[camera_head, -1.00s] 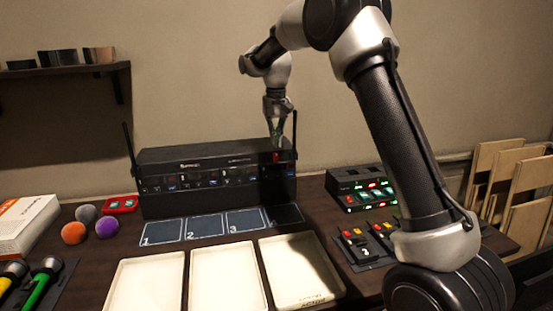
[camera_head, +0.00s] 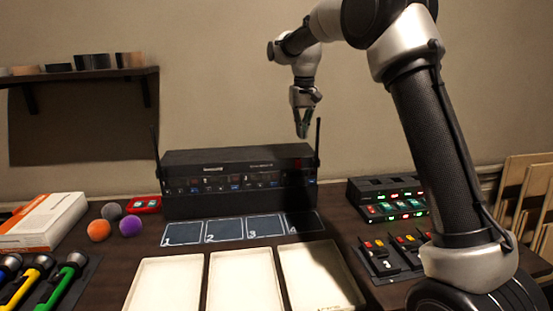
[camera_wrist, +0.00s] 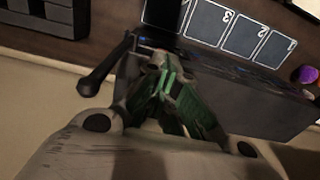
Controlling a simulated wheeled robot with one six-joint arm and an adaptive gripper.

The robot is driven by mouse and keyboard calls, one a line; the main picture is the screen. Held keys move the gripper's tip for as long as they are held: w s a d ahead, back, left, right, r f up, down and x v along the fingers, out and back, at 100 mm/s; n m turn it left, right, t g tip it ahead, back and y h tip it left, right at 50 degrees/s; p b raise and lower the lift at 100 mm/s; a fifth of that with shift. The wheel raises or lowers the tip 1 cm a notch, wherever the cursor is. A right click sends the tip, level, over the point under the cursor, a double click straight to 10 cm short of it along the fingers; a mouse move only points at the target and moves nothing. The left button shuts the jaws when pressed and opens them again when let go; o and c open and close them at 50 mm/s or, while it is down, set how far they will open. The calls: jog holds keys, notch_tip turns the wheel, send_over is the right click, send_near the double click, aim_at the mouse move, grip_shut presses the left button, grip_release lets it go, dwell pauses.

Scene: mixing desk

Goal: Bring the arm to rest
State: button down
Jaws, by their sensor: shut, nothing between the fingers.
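My gripper (camera_head: 302,131) hangs from my raised arm in the head view, pointing down in the air above the right part of the black receiver box (camera_head: 240,181). Its fingers are together, with nothing between them. In the wrist view my gripper (camera_wrist: 168,80) shows with green finger pads close together, and the black receiver (camera_wrist: 265,108) lies beyond it. My arm bends over from the right side of the head view.
Antennas stand at both ends of the receiver, the right one (camera_head: 318,145) near my gripper. Numbered pads (camera_head: 224,232) and white trays (camera_head: 240,285) lie in front. A charger (camera_head: 385,197) with lit lamps stands right. Coloured balls (camera_head: 130,226) and microphones (camera_head: 40,283) lie left.

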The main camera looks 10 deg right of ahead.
jog(key=s+d+r+t, duration=0.1)
jog(key=s+d+r, duration=0.35)
jog(key=s, duration=0.55)
jog(key=s+d+r+t, duration=0.1)
jog(key=s+d+r, duration=0.35)
jog(key=s, duration=0.55)
jog(key=s+d+f+t, duration=0.1)
jog(key=s+f, duration=0.3)
jog(key=s, duration=0.6)
jog(key=s+d+f+t, duration=0.1)
jog(key=s+d+f, duration=0.3)
jog(key=s, duration=0.7)
jog(key=shift+s+d, duration=0.1)
jog(key=shift+d, duration=0.05)
